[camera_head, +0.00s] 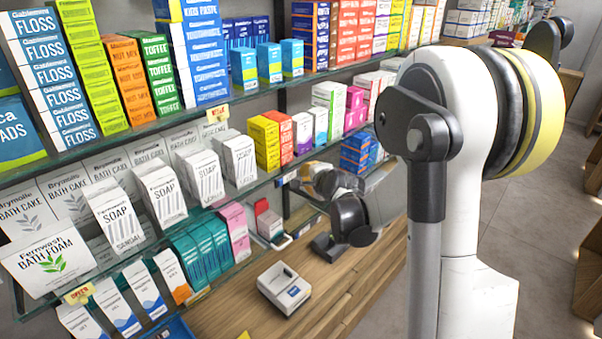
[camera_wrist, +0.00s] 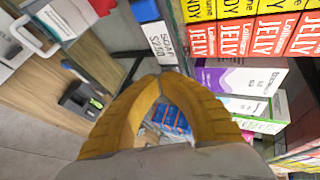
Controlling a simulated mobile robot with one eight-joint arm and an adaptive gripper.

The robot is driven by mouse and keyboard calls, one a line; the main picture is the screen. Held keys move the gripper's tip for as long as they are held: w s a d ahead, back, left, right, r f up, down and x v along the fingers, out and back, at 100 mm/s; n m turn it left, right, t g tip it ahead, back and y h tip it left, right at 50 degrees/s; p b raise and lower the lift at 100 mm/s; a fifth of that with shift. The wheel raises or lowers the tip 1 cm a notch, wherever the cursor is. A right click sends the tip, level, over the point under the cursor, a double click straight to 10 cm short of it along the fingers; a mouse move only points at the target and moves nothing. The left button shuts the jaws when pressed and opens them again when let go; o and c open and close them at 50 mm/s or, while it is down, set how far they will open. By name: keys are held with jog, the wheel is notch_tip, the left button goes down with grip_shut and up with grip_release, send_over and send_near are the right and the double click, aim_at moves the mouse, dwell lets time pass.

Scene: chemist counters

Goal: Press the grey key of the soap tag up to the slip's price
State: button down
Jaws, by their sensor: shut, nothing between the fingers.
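My gripper (camera_wrist: 160,76) is shut and empty, its yellow fingertips together in the wrist view. A white tag (camera_wrist: 160,40) with dark rotated lettering, which seems to read SOAP and a price, lies just beyond the fingertips. I cannot tell whether they touch it. Its exact price is not legible, and I cannot make out a grey key. In the head view my gripper (camera_head: 306,178) is at the shelf edge past the soap boxes, partly hidden by my arm. I cannot identify the slip for certain in either view.
White soap boxes (camera_head: 117,217) and teal boxes (camera_head: 203,250) fill the left shelves. A white device (camera_head: 285,288) stands on the wooden counter (camera_head: 235,312). Jelly boxes (camera_wrist: 233,38) and a purple-and-white box (camera_wrist: 240,78) stand close right of my fingers.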

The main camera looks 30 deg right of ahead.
jog(key=shift+s, duration=0.1)
dwell(0.3)
jog(key=shift+s+d, duration=0.3)
jog(key=shift+s, duration=0.4)
jog(key=shift+s+d+b, duration=0.2)
jog(key=shift+s+d, duration=0.1)
jog(key=shift+s, duration=0.5)
jog(key=shift+s+d+b, duration=0.2)
jog(key=shift+s+d, duration=0.05)
jog(key=shift+s, duration=0.55)
jog(key=shift+s+d+b, duration=0.2)
jog(key=shift+s+d, duration=0.1)
jog(key=shift+s, duration=0.5)
jog(key=s+a+f+n+g+y+b, duration=0.2)
jog(key=s+a+f+n+b, duration=0.8)
jog(key=a+b, duration=0.4)
jog(key=s+a+f+n+g+b, duration=0.3)
jog(key=s+a+f+n+b, duration=0.2)
jog(key=s+f+b, duration=1)
jog(key=n, duration=0.3)
jog(key=shift+s+a+f+n+h, duration=0.15)
jog(key=shift+s+f+n+h, duration=0.05)
jog(key=shift+f+n+h, duration=0.2)
